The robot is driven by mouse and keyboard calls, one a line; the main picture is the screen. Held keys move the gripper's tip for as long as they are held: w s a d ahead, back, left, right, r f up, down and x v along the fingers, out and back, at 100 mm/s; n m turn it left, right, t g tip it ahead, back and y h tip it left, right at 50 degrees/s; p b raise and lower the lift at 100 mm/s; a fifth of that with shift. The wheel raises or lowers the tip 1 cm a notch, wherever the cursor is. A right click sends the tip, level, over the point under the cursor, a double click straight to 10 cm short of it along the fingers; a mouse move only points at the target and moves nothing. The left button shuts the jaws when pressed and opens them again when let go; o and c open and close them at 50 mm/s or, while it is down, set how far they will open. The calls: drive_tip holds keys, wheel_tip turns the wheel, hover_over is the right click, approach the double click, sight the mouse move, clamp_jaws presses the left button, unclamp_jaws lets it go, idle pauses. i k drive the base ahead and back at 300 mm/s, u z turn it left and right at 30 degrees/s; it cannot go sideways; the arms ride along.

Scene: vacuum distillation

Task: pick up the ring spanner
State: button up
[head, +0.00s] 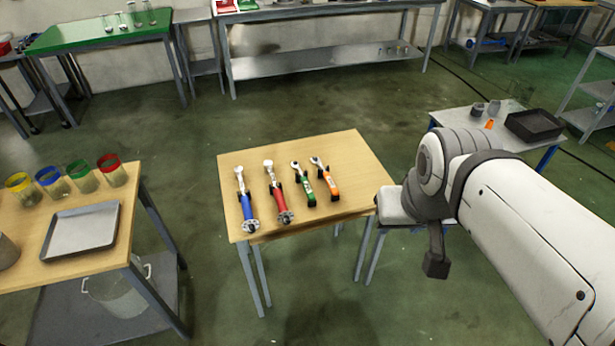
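Four hand tools lie in a row on a small wooden table (345,150), raised on dark holders. From left to right they are a blue-handled tool (247,207), a red-handled tool (278,200), a green-handled tool (306,187) and an orange-handled tool (330,184). The green and orange ones are shorter, with metal heads at the far end. I cannot tell for sure which is the ring spanner. My arm comes in from the right, with a dark end piece (436,264) hanging right of the table, apart from the tools. My gripper's fingers cannot be made out.
A left table (20,268) holds several colour-rimmed jars and a grey metal tray (82,230); a pot (118,291) is beneath it. A stool (392,207) stands right of the tool table. A grey side table (450,117) carries a black tray (534,125).

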sight(308, 190)
drive_tip(key=z, duration=0.05)
drive_tip(key=i, duration=0.9)
drive_tip(key=u, duration=0.1)
